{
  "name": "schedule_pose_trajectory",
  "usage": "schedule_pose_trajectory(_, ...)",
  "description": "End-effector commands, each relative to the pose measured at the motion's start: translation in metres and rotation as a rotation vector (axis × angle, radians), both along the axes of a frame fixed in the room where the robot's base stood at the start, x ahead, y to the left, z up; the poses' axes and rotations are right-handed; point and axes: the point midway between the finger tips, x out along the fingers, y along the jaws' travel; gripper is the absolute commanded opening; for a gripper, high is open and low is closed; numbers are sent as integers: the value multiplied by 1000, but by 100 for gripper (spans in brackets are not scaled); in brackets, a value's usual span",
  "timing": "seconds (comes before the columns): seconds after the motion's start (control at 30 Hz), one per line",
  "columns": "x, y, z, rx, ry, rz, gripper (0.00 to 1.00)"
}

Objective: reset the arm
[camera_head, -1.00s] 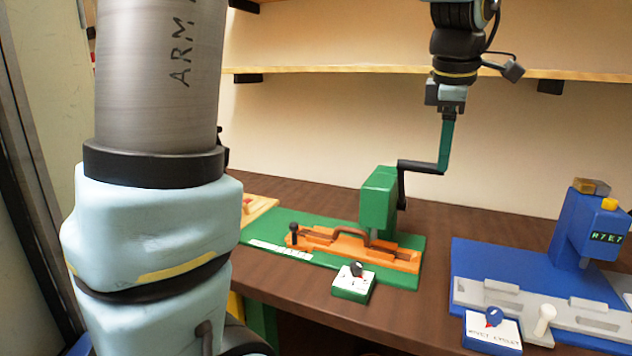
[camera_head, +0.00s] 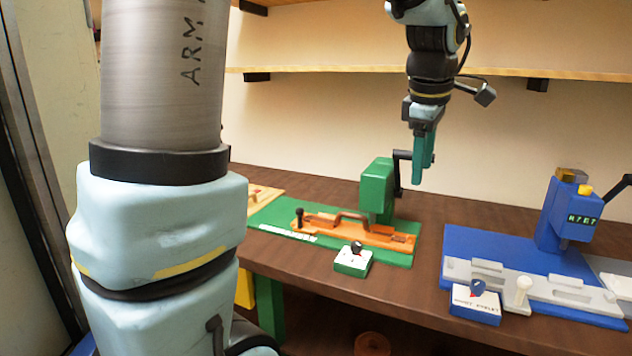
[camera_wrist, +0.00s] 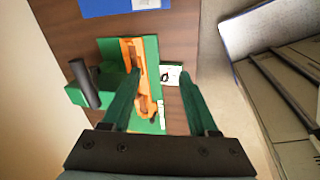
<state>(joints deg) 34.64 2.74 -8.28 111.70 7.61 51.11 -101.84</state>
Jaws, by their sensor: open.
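My gripper (camera_head: 422,160) hangs from my arm in the upper right of the head view, fingers pointing down. It is above the table, in front and to the right of the green press (camera_head: 378,190), and apart from it. In the wrist view my gripper (camera_wrist: 155,90) shows two green fingers spread apart with nothing held between them. The black crank (camera_head: 399,172) of the green press stands near the gripper in the head view and is partly behind it. It also shows at the left of the wrist view.
The green press stands on a green base with an orange fixture (camera_head: 350,230). A small switch box (camera_head: 352,261) sits in front. A blue machine (camera_head: 570,215) with a grey rail and its own switch box (camera_head: 475,302) stands at right. A wooden shelf (camera_head: 330,73) runs behind.

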Motion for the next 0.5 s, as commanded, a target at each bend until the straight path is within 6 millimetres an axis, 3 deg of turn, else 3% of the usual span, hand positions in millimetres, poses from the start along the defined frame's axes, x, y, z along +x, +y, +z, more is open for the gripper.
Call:
schedule_pose_trajectory(0.27, 12, 58, -42, 80, 8, -202, 60)
schedule_pose_trajectory(0.5, 7, 148, -102, 176, 28, -521, 60)
